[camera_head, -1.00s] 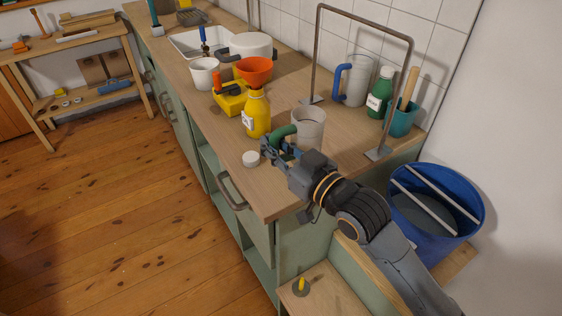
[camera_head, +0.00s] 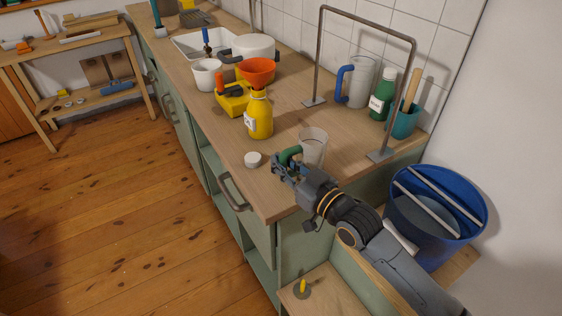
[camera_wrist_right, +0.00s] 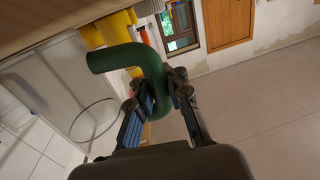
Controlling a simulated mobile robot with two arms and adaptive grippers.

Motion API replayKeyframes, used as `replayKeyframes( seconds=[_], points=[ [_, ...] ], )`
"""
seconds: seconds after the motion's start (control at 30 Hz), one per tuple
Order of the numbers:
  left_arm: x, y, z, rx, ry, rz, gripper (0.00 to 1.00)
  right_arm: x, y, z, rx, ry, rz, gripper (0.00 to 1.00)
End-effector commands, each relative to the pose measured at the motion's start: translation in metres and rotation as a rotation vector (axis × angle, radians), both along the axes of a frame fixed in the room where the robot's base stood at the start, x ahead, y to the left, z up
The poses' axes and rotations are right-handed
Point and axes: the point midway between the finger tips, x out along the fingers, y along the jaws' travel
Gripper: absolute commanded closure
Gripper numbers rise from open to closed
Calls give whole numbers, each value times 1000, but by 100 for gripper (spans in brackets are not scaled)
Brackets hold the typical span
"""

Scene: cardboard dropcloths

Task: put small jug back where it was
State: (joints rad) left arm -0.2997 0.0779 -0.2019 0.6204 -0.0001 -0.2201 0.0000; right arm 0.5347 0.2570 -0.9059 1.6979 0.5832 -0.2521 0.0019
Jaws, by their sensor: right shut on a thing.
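The small jug (camera_head: 313,147) is a translucent cup with a green handle, over the near end of the counter in the head view. My right gripper (camera_head: 285,167) is shut on its green handle. In the right wrist view the green handle (camera_wrist_right: 120,57) sits between the fingers of the right gripper (camera_wrist_right: 160,85), with the clear jug wall (camera_wrist_right: 65,80) to the left. I cannot tell whether the jug's base touches the counter. My left gripper is not in view.
A yellow bottle (camera_head: 259,118) and a white lid (camera_head: 252,159) are close by on the counter (camera_head: 275,202). A metal frame (camera_head: 409,95) stands to the right, near a larger blue-handled jug (camera_head: 361,82), a green bottle (camera_head: 382,97) and a teal pot (camera_head: 404,122). A blue bucket (camera_head: 435,235) is below right.

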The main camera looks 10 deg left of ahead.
Motion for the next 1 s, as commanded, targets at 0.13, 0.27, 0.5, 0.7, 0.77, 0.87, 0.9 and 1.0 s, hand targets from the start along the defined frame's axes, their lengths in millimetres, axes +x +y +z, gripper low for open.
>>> replayKeyframes(
  seconds=[0.13,0.27,0.5,0.7,0.77,0.87,0.9,1.0],
  points=[
    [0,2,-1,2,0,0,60,0,0,-1,-1,1,0,63],
    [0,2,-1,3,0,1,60,0,0,-1,-1,1,0,60],
    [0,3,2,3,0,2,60,0,0,3,0,0,0,60],
    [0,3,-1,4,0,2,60,-16,-23,0,-2,0,-1,60],
    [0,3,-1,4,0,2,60,-23,-34,0,-3,0,-2,60],
    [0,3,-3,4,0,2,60,-37,-52,0,-4,0,-1,60],
    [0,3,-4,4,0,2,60,-42,-59,0,-3,1,-1,60],
    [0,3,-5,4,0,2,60,-54,-75,0,-3,1,0,60]
  ],
)
